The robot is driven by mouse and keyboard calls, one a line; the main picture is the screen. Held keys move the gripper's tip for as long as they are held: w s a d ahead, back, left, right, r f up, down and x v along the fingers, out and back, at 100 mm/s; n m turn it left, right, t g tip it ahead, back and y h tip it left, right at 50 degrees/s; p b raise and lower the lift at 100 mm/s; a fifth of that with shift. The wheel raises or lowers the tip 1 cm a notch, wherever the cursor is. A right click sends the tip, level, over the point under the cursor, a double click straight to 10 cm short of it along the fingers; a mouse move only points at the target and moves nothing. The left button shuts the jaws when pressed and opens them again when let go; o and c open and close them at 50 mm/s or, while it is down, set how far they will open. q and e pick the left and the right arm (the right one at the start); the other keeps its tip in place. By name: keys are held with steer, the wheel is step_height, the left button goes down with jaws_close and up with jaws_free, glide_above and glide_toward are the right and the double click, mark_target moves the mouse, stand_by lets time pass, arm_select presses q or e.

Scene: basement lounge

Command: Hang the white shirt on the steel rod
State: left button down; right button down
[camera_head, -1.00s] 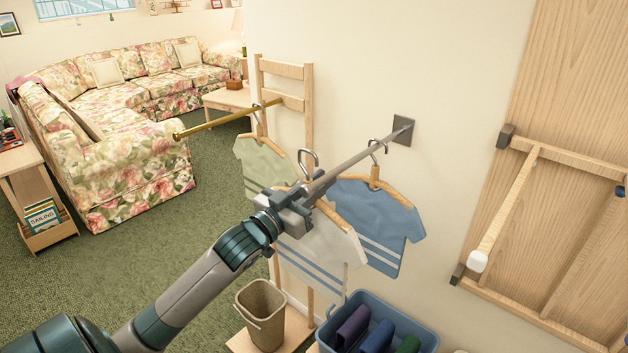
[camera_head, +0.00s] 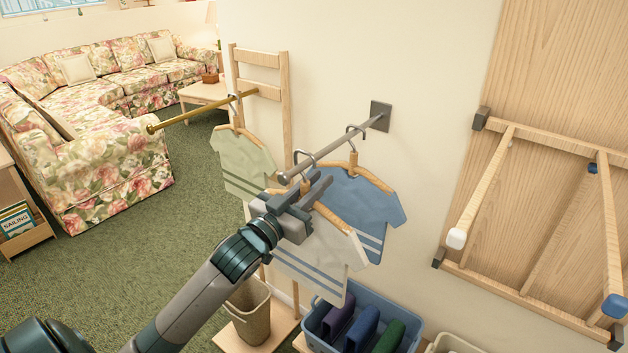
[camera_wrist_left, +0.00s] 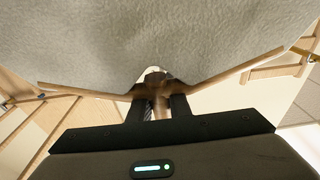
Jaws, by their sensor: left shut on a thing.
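The white shirt (camera_head: 312,262) with pale blue stripes hangs from a wooden hanger (camera_head: 343,219). My left gripper (camera_head: 308,192) is shut on the hanger's neck, just below the steel rod (camera_head: 335,146). The hanger's hook shows at the rod near its free end and appears to curve over it; I cannot tell whether it rests there. In the left wrist view, the shirt (camera_wrist_left: 150,40) fills the top, and the hanger (camera_wrist_left: 235,70) spreads both ways from the fingers (camera_wrist_left: 155,106). My right gripper is not in view.
A blue shirt (camera_head: 360,195) hangs on the steel rod nearer the wall. A green shirt (camera_head: 243,160) hangs on a brass rod (camera_head: 195,113) to the left. Below are a blue basket (camera_head: 415,335) and a beige bin (camera_head: 250,315). A folded wooden rack (camera_head: 485,190) is right.

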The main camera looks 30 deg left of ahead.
arm_select(q)
steer(key=shift+f, duration=0.55)
steer(key=c, duration=1.6)
jaws_free()
steer(key=shift+o, duration=0.2)
steer(key=shift+s+f+b, duration=0.1)
steer(key=shift+b, duration=0.2)
